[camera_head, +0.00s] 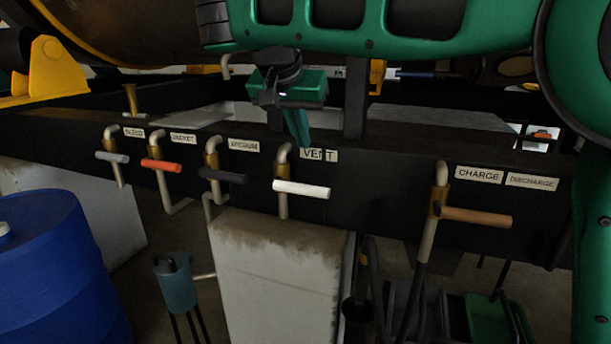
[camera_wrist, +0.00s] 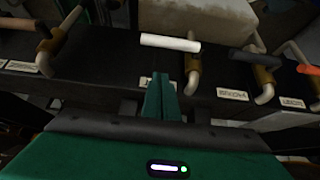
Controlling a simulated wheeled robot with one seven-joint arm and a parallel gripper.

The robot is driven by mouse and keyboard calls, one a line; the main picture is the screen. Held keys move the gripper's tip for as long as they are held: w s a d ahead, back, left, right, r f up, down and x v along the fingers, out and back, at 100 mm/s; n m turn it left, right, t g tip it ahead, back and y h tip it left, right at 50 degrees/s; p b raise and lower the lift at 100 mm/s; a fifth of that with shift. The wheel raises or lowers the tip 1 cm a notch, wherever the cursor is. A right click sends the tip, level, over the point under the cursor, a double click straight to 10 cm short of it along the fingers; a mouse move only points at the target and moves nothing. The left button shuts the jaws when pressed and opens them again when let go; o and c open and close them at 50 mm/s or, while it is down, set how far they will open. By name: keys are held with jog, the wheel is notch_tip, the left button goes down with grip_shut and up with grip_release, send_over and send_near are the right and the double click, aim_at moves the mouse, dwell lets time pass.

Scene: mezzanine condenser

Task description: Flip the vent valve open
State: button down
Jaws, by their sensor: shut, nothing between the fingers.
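The vent valve has a white bar handle (camera_head: 302,189) that lies sideways across its upright pipe. Its brass body (camera_head: 282,172) shows just above the handle, below and left of the VENT label (camera_head: 319,155). My gripper (camera_head: 304,143) is shut and empty, its green fingers pointing down in front of the label's left end. In the head view the fingertips appear above the handle, apart from it. In the wrist view my gripper (camera_wrist: 161,76) points toward the white handle (camera_wrist: 170,43), with a gap between them, and the fingers partly hide the label.
A black handle (camera_head: 223,175), an orange handle (camera_head: 161,166) and a grey handle (camera_head: 112,157) sit on valves to the left. A brown handle (camera_head: 476,217) is to the right under the CHARGE label (camera_head: 479,174). All are along the dark beam (camera_head: 390,190). A blue drum (camera_head: 55,270) stands lower left.

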send_over(307, 191)
jog(key=f, duration=0.5)
jog(key=shift+w+d+f, duration=0.1)
jog(key=shift+w+f, duration=0.15)
jog(key=shift+w, duration=0.05)
notch_tip(307, 191, down, 3)
jog(key=shift+s+f, duration=0.1)
jog(key=shift+f, duration=0.6)
jog(key=shift+s+f, duration=0.1)
jog(key=shift+s, duration=0.05)
